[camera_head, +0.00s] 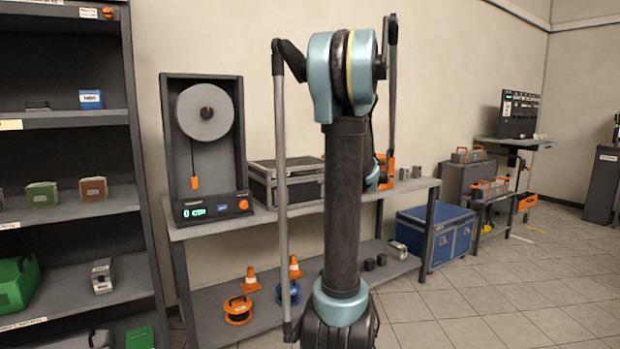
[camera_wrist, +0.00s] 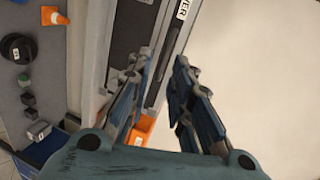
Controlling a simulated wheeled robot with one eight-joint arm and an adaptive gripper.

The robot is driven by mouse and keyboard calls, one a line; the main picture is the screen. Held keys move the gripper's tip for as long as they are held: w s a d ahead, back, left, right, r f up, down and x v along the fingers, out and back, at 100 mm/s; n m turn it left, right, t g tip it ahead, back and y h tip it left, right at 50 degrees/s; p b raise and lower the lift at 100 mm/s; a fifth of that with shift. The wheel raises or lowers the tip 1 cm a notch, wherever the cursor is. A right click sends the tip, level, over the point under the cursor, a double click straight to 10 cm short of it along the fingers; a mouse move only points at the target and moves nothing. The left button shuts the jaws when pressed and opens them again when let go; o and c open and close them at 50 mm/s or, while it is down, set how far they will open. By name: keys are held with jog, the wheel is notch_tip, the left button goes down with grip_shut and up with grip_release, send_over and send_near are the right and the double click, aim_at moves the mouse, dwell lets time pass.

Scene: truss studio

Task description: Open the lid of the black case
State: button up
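The black case (camera_head: 283,183) with silver edges sits on the upper shelf of the grey bench, right of the dial device. Its lid looks shut; my arm hides its right end. In the wrist view the case (camera_wrist: 127,35) shows as black panels with pale metal edging, and a white label with the letters "VER" is at the top. My gripper (camera_wrist: 160,70) is open, its two blue-grey fingers apart with a dark strip of the case seen between them. I cannot tell whether the fingers touch the case. In the head view my arm hides the gripper.
The dial device (camera_head: 207,150) stands left of the case. An orange object (camera_wrist: 142,130) lies near the fingers in the wrist view. Cones and reels (camera_head: 238,308) are on the lower shelf. A blue chest (camera_head: 435,235) stands right of the bench; the tiled floor is open there.

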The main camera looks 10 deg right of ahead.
aim_at(311, 173)
jog(key=shift+m+t+h, duration=0.3)
jog(key=shift+m+t, duration=0.2)
jog(key=shift+m, duration=0.1)
jog(key=d+x, duration=0.1)
jog(key=x, duration=0.5)
jog(key=w+d+x, duration=0.1)
jog(key=x, duration=0.5)
jog(key=d+r+x, duration=0.1)
jog(key=x, duration=0.5)
jog(key=shift+w+d, duration=0.1)
jog(key=shift+d, duration=0.1)
jog(key=shift+c, duration=0.5)
grip_shut()
